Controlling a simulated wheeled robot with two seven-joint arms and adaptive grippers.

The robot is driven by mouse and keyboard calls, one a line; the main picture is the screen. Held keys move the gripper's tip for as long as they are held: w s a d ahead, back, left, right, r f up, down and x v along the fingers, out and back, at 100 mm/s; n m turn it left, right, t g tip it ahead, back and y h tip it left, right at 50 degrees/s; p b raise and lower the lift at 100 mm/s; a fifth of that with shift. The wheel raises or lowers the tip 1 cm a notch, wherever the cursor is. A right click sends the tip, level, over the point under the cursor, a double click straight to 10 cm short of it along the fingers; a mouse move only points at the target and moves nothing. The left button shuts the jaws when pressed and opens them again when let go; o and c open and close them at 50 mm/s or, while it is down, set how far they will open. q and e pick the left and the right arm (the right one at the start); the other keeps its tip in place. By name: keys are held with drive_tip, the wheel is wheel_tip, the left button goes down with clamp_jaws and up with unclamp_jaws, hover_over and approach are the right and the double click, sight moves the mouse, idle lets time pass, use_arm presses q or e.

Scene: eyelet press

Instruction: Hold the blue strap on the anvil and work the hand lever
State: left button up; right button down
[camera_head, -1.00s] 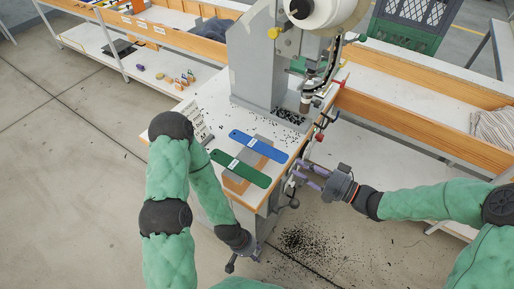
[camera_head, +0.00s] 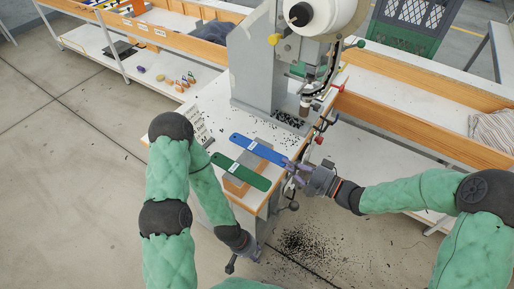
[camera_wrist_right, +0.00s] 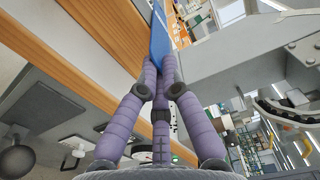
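The blue strap (camera_head: 268,153) lies across the front of the press table, with a white label on it. My right gripper (camera_head: 289,166) is at the strap's right end, at the table edge. In the right wrist view its fingers (camera_wrist_right: 160,66) are closed together on the end of the blue strap (camera_wrist_right: 159,40). My left gripper (camera_head: 247,249) is low by the table's front corner; its fingers are too unclear to tell their state. The press (camera_head: 262,60) stands at the back of the table, with its tool (camera_head: 304,104) above the work spot. I cannot tell which knobbed arm is the hand lever.
A green strap (camera_head: 237,169) lies in front of the blue one, over a tan block. Knobs in yellow (camera_head: 273,39), green (camera_head: 361,43) and red (camera_head: 341,88) stick out around the press. Black bits litter the table and floor. Wooden-edged benches stand behind and to the right.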

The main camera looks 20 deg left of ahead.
drive_tip(key=shift+r, duration=0.15)
drive_tip(key=r+p+v, duration=0.1)
drive_tip(key=p+v, duration=0.5)
drive_tip(key=v, duration=0.3)
drive_tip(key=shift+r, duration=0.4)
idle(0.8)
idle(0.5)
